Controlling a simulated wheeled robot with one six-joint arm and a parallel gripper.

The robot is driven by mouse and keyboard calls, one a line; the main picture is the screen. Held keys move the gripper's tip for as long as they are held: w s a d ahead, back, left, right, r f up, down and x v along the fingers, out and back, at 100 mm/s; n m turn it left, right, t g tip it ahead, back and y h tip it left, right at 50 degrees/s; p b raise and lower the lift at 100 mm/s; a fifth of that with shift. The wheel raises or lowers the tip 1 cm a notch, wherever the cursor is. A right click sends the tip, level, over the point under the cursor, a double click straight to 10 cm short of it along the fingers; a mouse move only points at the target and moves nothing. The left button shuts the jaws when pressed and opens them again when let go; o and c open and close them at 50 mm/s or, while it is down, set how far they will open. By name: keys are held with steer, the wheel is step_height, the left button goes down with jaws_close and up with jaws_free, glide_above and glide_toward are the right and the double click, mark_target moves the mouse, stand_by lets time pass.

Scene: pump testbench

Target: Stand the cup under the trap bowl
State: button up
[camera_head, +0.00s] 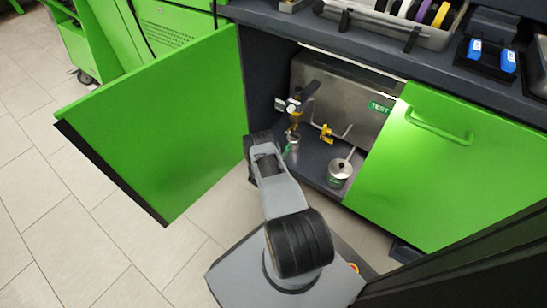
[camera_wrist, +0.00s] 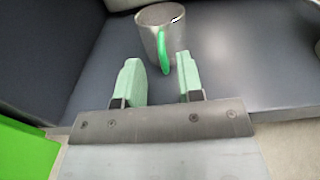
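The cup (camera_wrist: 154,38) is a metal mug with a green handle (camera_wrist: 163,52). It stands upright on the dark cabinet floor in the wrist view, its handle facing my gripper. My gripper (camera_wrist: 158,65) is open, its two pale green fingers apart. The handle shows in the gap between the fingertips; I cannot tell whether it is between them or just beyond. In the head view the cup (camera_head: 292,142) is partly visible beyond my arm. An amber trap bowl (camera_head: 295,121) hangs above the cup there; whether it is directly over it is unclear.
A metal tank labelled TEST (camera_head: 345,90) fills the cabinet's back. A yellow valve (camera_head: 327,134) and a lidded metal pot (camera_head: 340,172) are to the right of the cup. Green doors stand at left (camera_head: 165,120) and right (camera_head: 440,170), with the opening between them.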

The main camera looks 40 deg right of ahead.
steer(key=p+v, duration=0.7)
steer(key=shift+d, duration=0.1)
stand_by(0.6)
